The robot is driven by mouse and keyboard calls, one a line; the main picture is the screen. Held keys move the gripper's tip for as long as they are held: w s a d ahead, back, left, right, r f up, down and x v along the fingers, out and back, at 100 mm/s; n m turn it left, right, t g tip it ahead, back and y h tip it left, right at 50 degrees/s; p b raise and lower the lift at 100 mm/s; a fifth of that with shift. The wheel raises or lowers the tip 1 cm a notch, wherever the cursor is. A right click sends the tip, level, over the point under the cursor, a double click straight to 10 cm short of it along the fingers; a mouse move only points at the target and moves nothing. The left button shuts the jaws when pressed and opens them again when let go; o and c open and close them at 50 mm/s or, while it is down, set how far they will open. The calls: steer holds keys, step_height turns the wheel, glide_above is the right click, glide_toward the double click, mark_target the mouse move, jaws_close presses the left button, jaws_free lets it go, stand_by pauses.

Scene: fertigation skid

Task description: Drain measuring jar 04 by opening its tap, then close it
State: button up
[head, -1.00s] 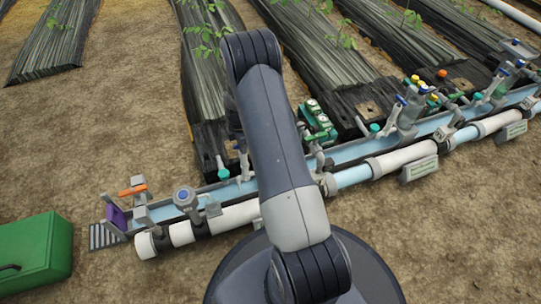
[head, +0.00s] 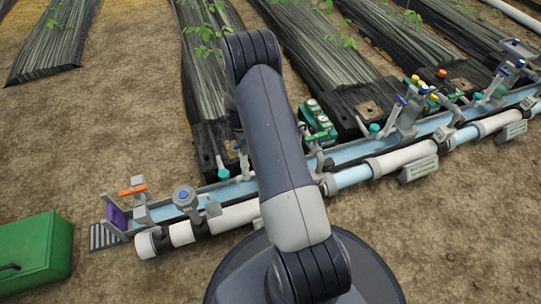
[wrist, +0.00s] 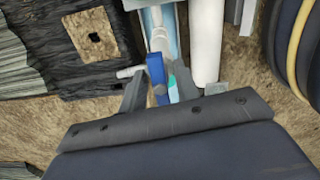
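In the wrist view a blue tap handle (wrist: 156,76) on a pale pipe fitting (wrist: 160,38) lies between the two grey fingers of my gripper (wrist: 158,88). The fingers are apart, with a gap beside the handle. A teal piece (wrist: 173,87) shows just right of the handle. I cannot read a number, so I cannot tell which jar this tap belongs to. In the head view my arm hides the gripper and the part of the skid under it. A greyish, translucent jar (head: 409,116) with blue parts stands farther right along the skid.
White and blue pipes (head: 402,158) run along the blue channel (head: 360,149). Green units (head: 316,119) stand behind it. A green box (head: 35,252) sits at the lower left. A black bed cover with a square hole (wrist: 95,38) is left in the wrist view. Bare soil lies in front.

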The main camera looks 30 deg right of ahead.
steer(key=shift+o, duration=1)
step_height(320, 180, up, 10)
steer(key=p, duration=0.6)
steer(key=shift+r+p, duration=0.1)
steer(key=shift+p, duration=0.3)
stand_by(3.5)
